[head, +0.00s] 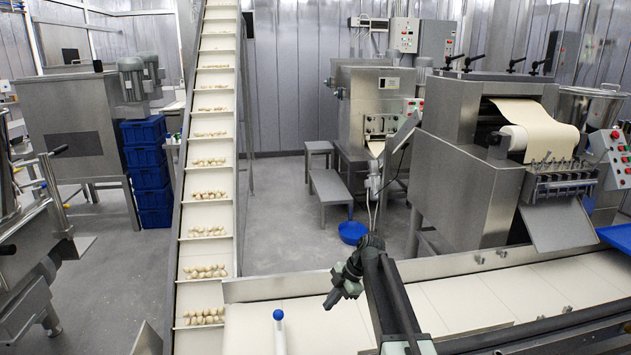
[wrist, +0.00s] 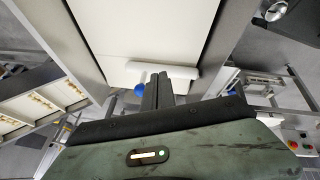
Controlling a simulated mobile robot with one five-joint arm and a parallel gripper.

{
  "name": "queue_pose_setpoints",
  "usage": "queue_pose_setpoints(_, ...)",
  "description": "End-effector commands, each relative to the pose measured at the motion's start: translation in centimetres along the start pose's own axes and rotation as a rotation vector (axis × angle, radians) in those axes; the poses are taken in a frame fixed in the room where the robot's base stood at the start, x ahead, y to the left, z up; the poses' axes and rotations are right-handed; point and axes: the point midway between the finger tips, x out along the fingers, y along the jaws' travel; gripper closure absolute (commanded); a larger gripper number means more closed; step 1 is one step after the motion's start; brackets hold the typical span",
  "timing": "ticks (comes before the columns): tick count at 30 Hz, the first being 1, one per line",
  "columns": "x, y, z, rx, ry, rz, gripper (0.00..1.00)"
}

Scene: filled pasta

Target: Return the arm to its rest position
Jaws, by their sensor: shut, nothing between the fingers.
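My gripper (head: 331,302) is shut and empty in the head view. It hangs from my raised dark arm (head: 388,290), tips pointing down and left, over the pale belt of the conveyor (head: 450,300). In the wrist view my gripper's fingers (wrist: 158,88) are together, with the belt (wrist: 150,28) beyond them. The gap between fingertips and belt is hard to judge.
A white post with a blue ball (head: 278,315) stands left of my gripper. An inclined conveyor (head: 212,190) carrying pasta pieces rises further left. A steel sheeting machine (head: 480,170) stands behind the belt at right. Blue crates (head: 148,165) are stacked at back left.

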Motion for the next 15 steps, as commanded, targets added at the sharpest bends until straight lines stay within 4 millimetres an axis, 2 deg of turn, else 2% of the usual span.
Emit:
queue_pose_setpoints(1,-0.9,-4.3,-0.9,0.120,-0.045,-0.018,1.00)
queue_pose_setpoints(3,-1.6,-9.0,-1.0,0.346,-0.124,-0.035,1.00)
queue_pose_setpoints(6,-2.7,-15.6,-1.0,0.719,-0.251,-0.024,1.00)
queue_pose_setpoints(9,-3.6,-20.9,-0.7,1.095,-0.370,0.033,1.00)
queue_pose_setpoints(12,-4.3,-24.4,-0.3,1.436,-0.462,0.123,1.00)
queue_pose_setpoints(15,-4.9,-25.6,0.3,1.705,-0.509,0.215,1.00)
